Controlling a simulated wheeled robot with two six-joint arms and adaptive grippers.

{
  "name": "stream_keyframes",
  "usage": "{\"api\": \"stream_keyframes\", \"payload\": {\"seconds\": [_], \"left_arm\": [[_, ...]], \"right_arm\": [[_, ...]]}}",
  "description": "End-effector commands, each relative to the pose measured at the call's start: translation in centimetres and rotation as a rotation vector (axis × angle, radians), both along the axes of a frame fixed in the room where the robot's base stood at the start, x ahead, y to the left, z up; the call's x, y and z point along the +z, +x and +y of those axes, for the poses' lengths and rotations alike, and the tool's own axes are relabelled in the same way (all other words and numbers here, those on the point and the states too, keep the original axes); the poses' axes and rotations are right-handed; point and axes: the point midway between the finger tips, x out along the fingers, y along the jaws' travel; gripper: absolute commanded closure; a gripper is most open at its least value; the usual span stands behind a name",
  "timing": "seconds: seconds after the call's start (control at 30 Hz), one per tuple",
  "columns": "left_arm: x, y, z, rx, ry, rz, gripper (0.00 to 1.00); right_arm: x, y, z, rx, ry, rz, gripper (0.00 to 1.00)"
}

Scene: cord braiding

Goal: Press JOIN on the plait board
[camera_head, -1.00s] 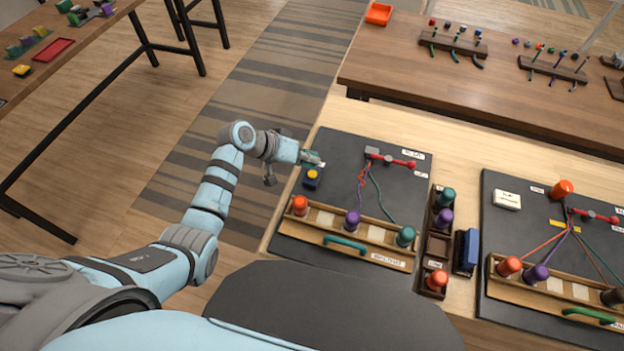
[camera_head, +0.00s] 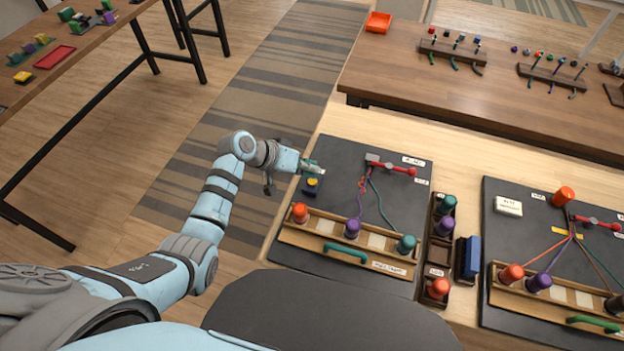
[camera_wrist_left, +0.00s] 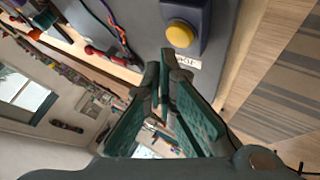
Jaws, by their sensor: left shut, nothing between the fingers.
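The JOIN button is yellow on a dark blue block (camera_head: 311,191) at the left side of the near black plait board (camera_head: 340,149). The yellow button (camera_wrist_left: 180,34) shows at the top of the left wrist view, beside a white label (camera_wrist_left: 187,62) that seems to read JOIN. My left gripper (camera_head: 316,169) is shut and empty, just beyond the button in the head view. In the wrist view its fingertips (camera_wrist_left: 168,58) lie just below the button, and I see no clear contact. My right gripper is not in view.
The board carries red, purple and teal cords (camera_head: 375,196), a red-handled clamp (camera_head: 391,167) and a wooden rack (camera_head: 346,247) with coloured bobbins. A dark tray (camera_head: 440,236) with bobbins and a blue block (camera_head: 468,257) stand to the right. A second board (camera_head: 515,240) lies farther right.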

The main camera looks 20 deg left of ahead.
Motion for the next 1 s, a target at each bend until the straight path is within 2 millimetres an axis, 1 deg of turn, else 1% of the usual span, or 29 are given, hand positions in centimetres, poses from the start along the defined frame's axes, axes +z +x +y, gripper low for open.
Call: {"api": "stream_keyframes", "payload": {"seconds": [0.47, 0.73, 1.0], "left_arm": [[-0.02, 0.0, 0.0, 0.0, 0.0, 0.0, 1.0], [-0.87, -0.02, 0.01, 0.0, 0.0, 0.0, 1.0], [-0.84, -0.02, 0.0, 0.0, 0.0, 0.0, 1.0]], "right_arm": [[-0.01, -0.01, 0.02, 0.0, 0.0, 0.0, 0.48], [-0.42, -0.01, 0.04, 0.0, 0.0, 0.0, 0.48], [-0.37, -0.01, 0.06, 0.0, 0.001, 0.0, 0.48]]}}
